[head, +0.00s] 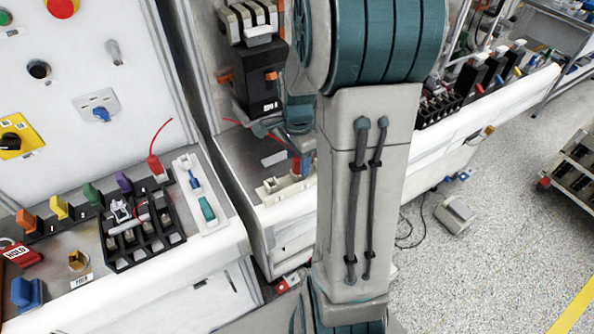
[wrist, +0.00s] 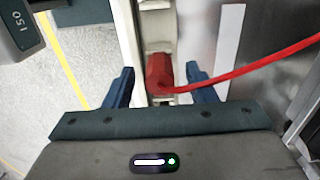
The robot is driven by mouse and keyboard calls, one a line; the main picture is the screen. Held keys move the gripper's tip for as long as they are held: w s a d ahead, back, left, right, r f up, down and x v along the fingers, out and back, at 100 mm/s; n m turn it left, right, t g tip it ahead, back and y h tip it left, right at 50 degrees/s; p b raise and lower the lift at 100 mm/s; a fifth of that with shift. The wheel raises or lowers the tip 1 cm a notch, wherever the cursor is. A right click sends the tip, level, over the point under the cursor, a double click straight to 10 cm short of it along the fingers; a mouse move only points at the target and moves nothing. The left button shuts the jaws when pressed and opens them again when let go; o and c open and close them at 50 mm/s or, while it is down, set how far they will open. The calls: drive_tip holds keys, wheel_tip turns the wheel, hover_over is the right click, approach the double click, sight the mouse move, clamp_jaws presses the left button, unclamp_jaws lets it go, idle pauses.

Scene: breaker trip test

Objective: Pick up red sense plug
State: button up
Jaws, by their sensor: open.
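The red sense plug (wrist: 159,74) sits in a pale holder strip (wrist: 158,30) in the wrist view. Its red cable runs off to the right. My gripper (wrist: 160,69) is open, with one blue finger on each side of the plug and visible gaps between. In the head view, my gripper (head: 299,150) is low over the middle bench, mostly hidden behind my arm. Only a bit of red shows beside the fingers there, above the white holder (head: 285,187).
Another red plug (head: 155,165) with a red wire stands on the left bench, near a black terminal block (head: 143,230) and several coloured clips. A black breaker unit (head: 257,85) stands behind my gripper on the middle bench. Open floor (head: 480,220) lies to the right.

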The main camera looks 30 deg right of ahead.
clamp_jaws()
drive_tip(key=shift+r, duration=0.15)
